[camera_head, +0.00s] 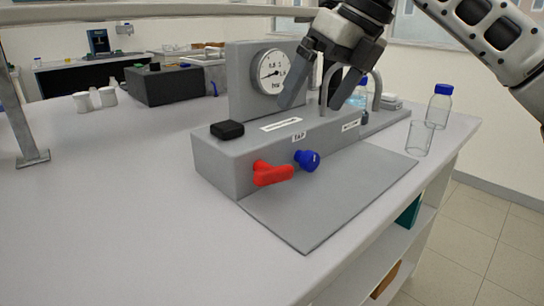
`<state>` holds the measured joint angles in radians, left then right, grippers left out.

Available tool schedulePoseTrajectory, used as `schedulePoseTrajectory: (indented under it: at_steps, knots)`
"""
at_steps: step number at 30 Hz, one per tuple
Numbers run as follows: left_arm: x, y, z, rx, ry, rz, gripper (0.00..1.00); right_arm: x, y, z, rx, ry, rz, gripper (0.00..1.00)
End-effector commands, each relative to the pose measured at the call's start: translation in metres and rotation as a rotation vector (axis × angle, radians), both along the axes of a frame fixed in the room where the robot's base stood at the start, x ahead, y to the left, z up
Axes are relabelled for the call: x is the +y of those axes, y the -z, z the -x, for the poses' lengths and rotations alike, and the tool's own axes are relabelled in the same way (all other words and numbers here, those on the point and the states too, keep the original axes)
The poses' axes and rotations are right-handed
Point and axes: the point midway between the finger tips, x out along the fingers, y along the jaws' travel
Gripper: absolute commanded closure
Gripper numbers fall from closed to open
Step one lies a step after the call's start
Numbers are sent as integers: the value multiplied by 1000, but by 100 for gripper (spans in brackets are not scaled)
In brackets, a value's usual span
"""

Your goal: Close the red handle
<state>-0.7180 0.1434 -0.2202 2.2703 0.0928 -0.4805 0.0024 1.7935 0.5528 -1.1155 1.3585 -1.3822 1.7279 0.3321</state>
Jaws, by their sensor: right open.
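The red handle (272,173) sticks out from the front face of the grey rig (225,170), low and near the left of the middle. It lies roughly level. A blue knob (307,160) is just to its right on the same face. My right gripper (308,105) comes in from the upper right and is open. Its fingers point down over the rig, in front of the upright panel and right of the gauge. It is above and apart from the red handle. My left gripper is not in view.
A round gauge (271,72) is on the rig's upright panel. A black block (227,129) sits on the rig's left top. A grey mat (320,205) lies in front. A glass beaker (419,138) and a blue-capped bottle (438,107) stand at the right.

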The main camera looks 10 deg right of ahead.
Motion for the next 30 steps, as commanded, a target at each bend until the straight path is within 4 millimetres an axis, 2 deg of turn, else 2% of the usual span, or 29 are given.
schedulePoseTrajectory:
  at_steps: [5,15,21,25,30]
  knots:
    - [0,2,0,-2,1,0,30,9,22,-3,3,-3,1,0]
    - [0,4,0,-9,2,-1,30,38,88,-17,4,-3,0,0]
    - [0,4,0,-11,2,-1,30,52,121,-24,3,-2,0,0]
    - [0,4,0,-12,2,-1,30,58,134,-27,3,-2,0,0]
    - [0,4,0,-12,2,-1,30,61,142,-29,1,-1,0,0]
